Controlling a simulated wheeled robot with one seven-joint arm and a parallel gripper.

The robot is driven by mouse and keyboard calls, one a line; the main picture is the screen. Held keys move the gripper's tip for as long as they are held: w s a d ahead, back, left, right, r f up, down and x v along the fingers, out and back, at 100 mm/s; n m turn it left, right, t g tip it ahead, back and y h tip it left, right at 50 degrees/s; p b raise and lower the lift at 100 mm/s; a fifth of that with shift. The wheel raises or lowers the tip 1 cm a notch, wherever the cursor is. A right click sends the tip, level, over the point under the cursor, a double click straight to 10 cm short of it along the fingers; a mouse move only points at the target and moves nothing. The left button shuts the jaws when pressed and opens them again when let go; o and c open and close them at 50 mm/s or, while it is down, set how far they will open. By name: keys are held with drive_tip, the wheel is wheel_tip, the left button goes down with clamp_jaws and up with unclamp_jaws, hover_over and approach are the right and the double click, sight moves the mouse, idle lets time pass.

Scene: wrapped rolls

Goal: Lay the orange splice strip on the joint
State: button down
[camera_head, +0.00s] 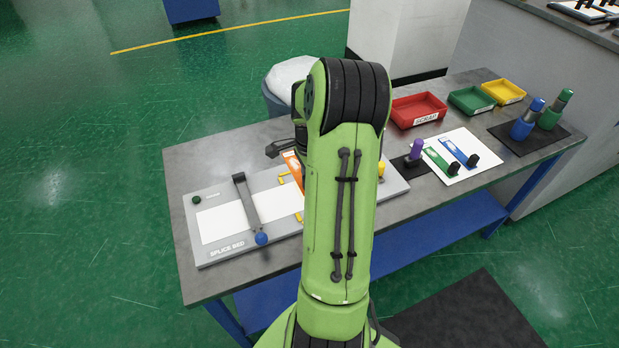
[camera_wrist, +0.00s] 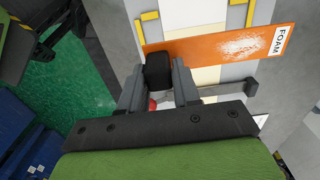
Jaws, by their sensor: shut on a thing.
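The orange strip (camera_wrist: 215,48), marked FOAM, has a black block (camera_wrist: 158,68) at its left end in the wrist view. My gripper (camera_wrist: 158,88) is shut on that block. The strip crosses over a white and cream web (camera_wrist: 195,14) between yellow corner marks (camera_wrist: 150,18). I cannot tell whether it touches the web, and the joint itself is not clearly visible. In the head view part of the strip (camera_head: 292,163) shows at the left of my arm, over the grey splice bed (camera_head: 215,250).
A clamp bar with a blue knob (camera_head: 261,238) crosses the bed's left part. Blue (camera_head: 455,148) and green (camera_head: 437,161) strips lie on a white board at right. Red (camera_head: 418,108), green and yellow trays stand behind. Bare table lies behind the bed at left.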

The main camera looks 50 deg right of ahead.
drive_tip(key=shift+s+a+r, duration=0.25)
drive_tip(key=shift+s+a, duration=0.1)
drive_tip(key=shift+a, duration=0.1)
drive_tip(key=shift+w+d+f+b, duration=0.2)
drive_tip(key=shift+w+f+b, duration=0.05)
drive_tip(key=shift+f+b, duration=0.25)
wheel_tip(320, 180, down, 2)
drive_tip(key=shift+s+a+f+b, duration=0.1)
drive_tip(key=shift+f+b, duration=0.05)
drive_tip(key=shift+b, duration=0.75)
wheel_tip(320, 180, down, 7)
drive_tip(key=b, duration=0.5)
drive_tip(key=shift+r, duration=0.2)
drive_tip(key=c, duration=0.7)
unclamp_jaws()
drive_tip(key=shift+r, duration=0.1)
drive_tip(key=shift+c, duration=0.2)
